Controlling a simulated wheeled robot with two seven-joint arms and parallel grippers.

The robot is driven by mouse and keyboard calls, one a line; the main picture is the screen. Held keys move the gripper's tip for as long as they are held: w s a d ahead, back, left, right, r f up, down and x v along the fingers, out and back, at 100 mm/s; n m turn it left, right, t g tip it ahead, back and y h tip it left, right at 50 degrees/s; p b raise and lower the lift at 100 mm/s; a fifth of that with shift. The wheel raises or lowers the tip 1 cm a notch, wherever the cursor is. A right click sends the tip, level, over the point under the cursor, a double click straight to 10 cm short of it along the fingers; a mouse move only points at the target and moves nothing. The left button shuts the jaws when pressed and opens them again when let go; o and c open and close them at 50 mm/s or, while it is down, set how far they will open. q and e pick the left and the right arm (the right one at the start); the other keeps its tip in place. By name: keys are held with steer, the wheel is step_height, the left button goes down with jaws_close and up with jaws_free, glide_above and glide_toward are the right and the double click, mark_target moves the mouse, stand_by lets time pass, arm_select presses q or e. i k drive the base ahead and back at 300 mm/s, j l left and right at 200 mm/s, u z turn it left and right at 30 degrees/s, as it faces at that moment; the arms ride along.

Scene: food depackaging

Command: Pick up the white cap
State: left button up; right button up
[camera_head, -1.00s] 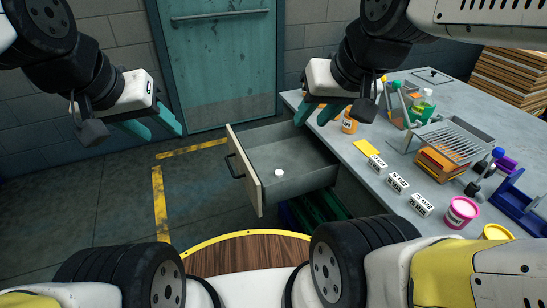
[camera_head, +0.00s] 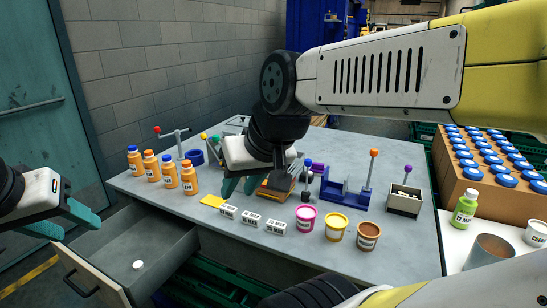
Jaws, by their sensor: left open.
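The white cap (camera_head: 138,264) is a small round piece lying on the floor of the open grey drawer (camera_head: 165,250) at the lower left. My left gripper (camera_head: 76,223), with teal fingers, is open and empty. In the picture it is up and to the left of the cap, apart from it. My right gripper (camera_head: 240,186) also has teal fingers, which stand apart with nothing between them. It is in front of the middle of the table, up and to the right of the cap.
The grey table (camera_head: 395,255) holds orange bottles (camera_head: 170,175), date blocks (camera_head: 250,219), a pink tub (camera_head: 306,219), a yellow tub (camera_head: 336,227), a brown tub (camera_head: 368,235) and a blue stand (camera_head: 345,190).

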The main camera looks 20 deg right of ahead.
mark_target(138, 265)
steer(key=z, duration=0.65)
steer(key=i+l+u, duration=0.1)
steer(key=u, duration=0.3)
steer(key=i+l+u, duration=0.2)
steer(key=u, duration=0.25)
